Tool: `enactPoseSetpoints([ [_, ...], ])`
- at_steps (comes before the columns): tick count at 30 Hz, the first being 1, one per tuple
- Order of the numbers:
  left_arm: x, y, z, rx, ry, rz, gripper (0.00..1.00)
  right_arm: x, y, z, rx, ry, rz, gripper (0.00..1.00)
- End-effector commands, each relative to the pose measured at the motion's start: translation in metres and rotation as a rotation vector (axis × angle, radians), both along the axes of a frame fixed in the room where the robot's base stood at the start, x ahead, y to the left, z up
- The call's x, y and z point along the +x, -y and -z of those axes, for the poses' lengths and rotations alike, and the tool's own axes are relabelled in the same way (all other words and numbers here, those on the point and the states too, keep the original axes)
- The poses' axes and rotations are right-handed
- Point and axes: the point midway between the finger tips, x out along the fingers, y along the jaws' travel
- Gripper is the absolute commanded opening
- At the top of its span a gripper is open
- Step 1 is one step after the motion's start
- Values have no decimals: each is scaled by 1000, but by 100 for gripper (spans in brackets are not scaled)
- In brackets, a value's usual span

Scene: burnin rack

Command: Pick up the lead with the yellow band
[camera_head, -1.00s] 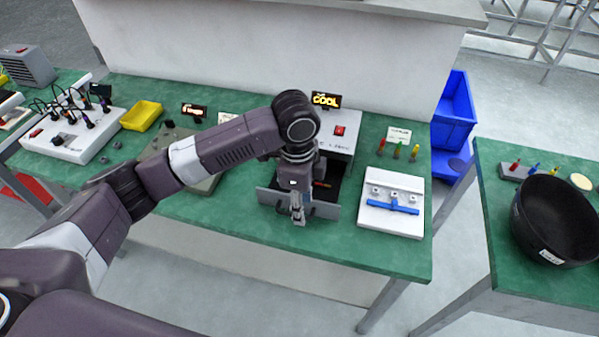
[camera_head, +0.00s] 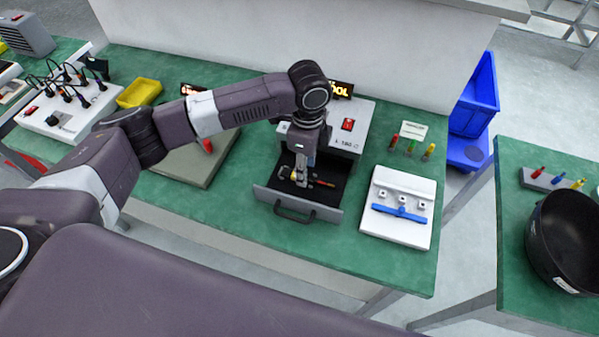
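My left gripper (camera_head: 300,176) points down into the open grey drawer (camera_head: 292,208) under a white box with a red switch. A small yellow patch (camera_head: 293,177) shows right at the fingertips; I cannot tell whether it is a yellow band on a lead or whether the fingers touch it. Several small items lie on the dark drawer floor, among them a thin orange-red piece (camera_head: 324,183) right of the fingers. The arm and gripper hide part of the drawer. The finger gap is too small to read. My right gripper is out of view.
Red, green and yellow upright pegs (camera_head: 428,152) stand behind a white fixture with a blue bar (camera_head: 400,213) on the right. A yellow tray (camera_head: 140,92) and a white unit with black cables (camera_head: 70,115) are left. A black bowl (camera_head: 560,240) sits on the right table.

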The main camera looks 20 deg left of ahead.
Motion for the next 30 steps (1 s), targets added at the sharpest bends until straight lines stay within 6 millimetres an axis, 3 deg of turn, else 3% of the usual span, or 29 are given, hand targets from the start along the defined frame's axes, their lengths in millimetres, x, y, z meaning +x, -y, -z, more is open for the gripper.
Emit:
enactPoseSetpoints([
  [6,0,0,23,0,0,1,38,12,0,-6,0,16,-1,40],
  [13,0,0,25,0,2,2,38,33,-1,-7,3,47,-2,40],
  [24,0,0,25,0,2,1,0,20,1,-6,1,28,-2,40],
  [30,1,0,24,0,2,1,0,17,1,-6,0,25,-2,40],
])
